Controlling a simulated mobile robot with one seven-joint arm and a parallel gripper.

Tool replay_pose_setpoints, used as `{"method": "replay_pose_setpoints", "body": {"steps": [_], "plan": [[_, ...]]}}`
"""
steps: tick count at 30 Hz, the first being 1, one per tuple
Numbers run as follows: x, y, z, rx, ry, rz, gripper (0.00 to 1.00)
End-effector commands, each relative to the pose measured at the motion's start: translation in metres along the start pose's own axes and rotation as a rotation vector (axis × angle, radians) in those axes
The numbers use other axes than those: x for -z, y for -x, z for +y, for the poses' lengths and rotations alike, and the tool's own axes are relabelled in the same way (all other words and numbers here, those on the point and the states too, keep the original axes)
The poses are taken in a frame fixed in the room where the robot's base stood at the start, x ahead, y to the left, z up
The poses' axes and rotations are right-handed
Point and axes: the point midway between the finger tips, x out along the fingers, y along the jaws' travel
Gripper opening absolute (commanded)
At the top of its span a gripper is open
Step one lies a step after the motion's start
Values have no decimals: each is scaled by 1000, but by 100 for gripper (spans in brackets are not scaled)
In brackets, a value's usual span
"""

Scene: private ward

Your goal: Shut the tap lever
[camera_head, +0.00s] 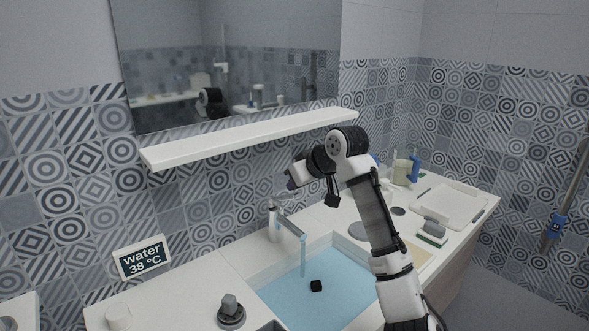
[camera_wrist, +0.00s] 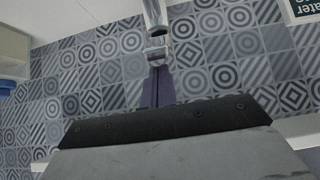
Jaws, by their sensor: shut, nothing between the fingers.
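The chrome tap (camera_head: 275,222) stands at the back edge of the sink, and a stream of water (camera_head: 303,258) falls from its spout (camera_head: 291,226). Its lever (camera_head: 281,196) is on top, partly hard to make out. My gripper (camera_head: 290,183) is shut and empty, just above and beside the lever in the head view. In the wrist view the closed fingers (camera_wrist: 157,86) point at a chrome tap part (camera_wrist: 154,16). A small pale piece lies at the fingertips; I cannot tell whether they touch the lever.
A white shelf (camera_head: 250,138) runs above the tap under a mirror (camera_head: 235,65). A "water 38 °C" sign (camera_head: 141,257) stands left. Bottles, a sponge (camera_head: 432,232) and a tray (camera_head: 452,204) are right.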

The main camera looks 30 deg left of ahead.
Motion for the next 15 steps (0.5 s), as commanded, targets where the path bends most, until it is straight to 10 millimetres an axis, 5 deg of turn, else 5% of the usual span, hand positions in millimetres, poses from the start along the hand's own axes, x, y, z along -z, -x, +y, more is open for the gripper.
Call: {"method": "replay_pose_setpoints", "body": {"steps": [15], "plan": [[-6,-2,0,0,0,10,0]]}}
